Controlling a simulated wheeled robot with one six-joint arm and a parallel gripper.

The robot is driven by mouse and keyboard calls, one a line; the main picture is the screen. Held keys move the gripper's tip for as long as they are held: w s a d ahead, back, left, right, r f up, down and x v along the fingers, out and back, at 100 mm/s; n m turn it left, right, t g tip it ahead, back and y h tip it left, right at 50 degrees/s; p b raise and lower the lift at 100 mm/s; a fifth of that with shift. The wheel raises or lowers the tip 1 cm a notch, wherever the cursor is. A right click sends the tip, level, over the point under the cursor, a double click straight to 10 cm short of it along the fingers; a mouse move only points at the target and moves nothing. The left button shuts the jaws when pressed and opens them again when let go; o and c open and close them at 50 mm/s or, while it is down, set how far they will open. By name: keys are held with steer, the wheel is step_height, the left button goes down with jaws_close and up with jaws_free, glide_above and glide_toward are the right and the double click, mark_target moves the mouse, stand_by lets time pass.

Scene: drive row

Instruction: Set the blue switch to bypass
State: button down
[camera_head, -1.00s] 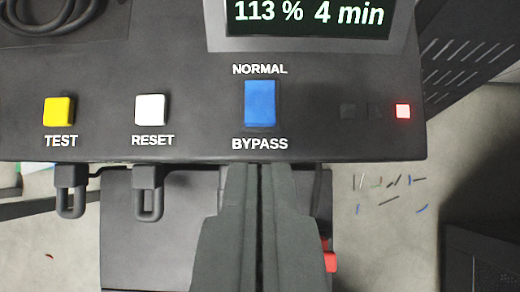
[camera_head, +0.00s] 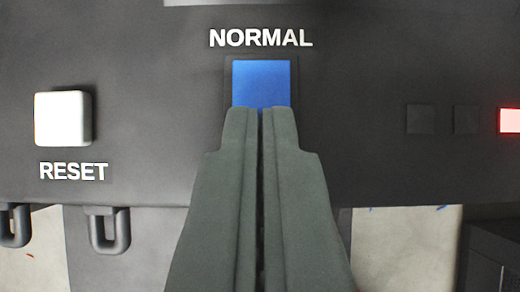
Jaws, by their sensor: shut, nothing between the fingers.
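The blue switch (camera_head: 262,82) sits in a dark recess in the black panel, under the white word NORMAL. My gripper (camera_head: 261,112) is shut and empty, its fingertips over the lower part of the switch. The fingers hide the switch's lower part and the word BYPASS below it. I cannot tell whether the tips touch the switch or are just in front of it. Which way the switch is tilted is not clear.
A white RESET button (camera_head: 62,118) is on the panel to the left. A lit red indicator (camera_head: 510,121) is at the right edge, with two dark squares beside it. Two black loops (camera_head: 108,232) hang below the panel's lower edge at left.

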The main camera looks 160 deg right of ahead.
steer(key=shift+s+f, duration=0.1)
steer(key=shift+f, duration=0.7)
steer(key=shift+s+f, duration=0.1)
steer(key=shift+f, duration=0.25)
steer(key=shift+r, duration=0.15)
steer(key=shift+r, duration=0.7)
